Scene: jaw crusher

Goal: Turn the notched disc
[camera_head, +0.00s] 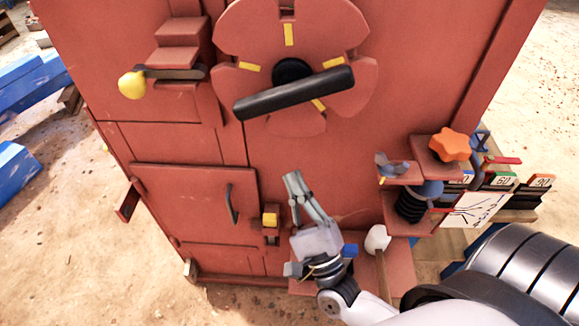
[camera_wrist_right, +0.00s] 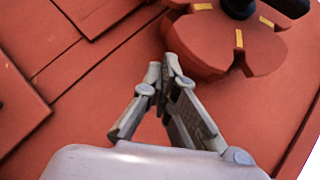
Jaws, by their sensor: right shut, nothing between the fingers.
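The notched disc (camera_head: 245,33) is red-orange with yellow marks and sits on the upper front of the red machine. A black bar handle (camera_head: 293,93) lies slantwise across its hub, its left end lower. The disc also shows at the top right of the right wrist view (camera_wrist_right: 212,48), with part of its black handle (camera_wrist_right: 290,6). My right gripper (camera_head: 292,178) is shut and empty, below the disc and apart from it in the head view. In the wrist view its fingertips (camera_wrist_right: 164,70) appear just left of the disc's lower edge. My left gripper is not in view.
A yellow-knobbed lever (camera_head: 133,84) sticks out left of the disc. A small door (camera_head: 190,215) with a dark handle and yellow latch (camera_head: 271,218) is below. An orange star knob (camera_head: 449,145), small brackets and numbered tags (camera_head: 503,179) project at the right. Blue beams (camera_head: 30,80) lie left.

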